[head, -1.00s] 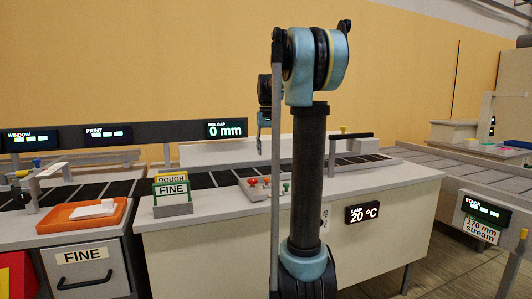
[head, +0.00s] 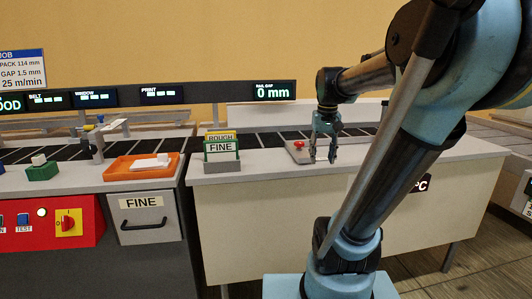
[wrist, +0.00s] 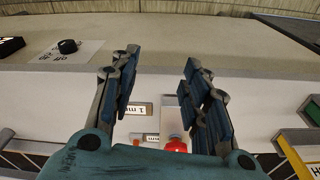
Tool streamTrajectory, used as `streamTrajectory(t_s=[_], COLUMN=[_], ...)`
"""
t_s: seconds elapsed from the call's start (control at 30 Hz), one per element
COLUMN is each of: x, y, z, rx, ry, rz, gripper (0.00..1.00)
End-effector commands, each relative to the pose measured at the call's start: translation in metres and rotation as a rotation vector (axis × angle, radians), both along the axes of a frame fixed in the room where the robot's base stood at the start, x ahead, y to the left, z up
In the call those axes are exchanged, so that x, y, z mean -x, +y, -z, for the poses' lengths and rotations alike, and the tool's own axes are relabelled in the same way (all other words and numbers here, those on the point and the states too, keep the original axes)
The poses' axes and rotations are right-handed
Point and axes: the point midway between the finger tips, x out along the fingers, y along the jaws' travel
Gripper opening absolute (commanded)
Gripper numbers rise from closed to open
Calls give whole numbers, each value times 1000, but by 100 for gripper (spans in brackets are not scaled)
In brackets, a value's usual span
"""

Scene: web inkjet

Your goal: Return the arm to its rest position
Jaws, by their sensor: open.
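The ROUGH/FINE card holder (head: 221,150) stands left of my gripper on the counter. An orange tray (head: 118,168) with a white block lies farther left, above a FINE drawer (head: 145,215). The dark belt (head: 265,142) and a "0 mm" display (head: 274,91) are behind.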

Motion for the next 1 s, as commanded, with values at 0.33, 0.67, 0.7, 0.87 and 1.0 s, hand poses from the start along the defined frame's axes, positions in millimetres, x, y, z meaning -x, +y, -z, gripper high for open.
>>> streamTrajectory(t_s=[0.33,0.67,0.7,0.87,1.0], x=[86,138,140,144,144], y=[3,5,5,5,5], z=[83,152,156,163,163], rx=[3,6,6,6,6], ry=[-49,-83,-85,-89,-89], rz=[-26,-44,-45,-46,-46], gripper=[42,42,42,42,33])
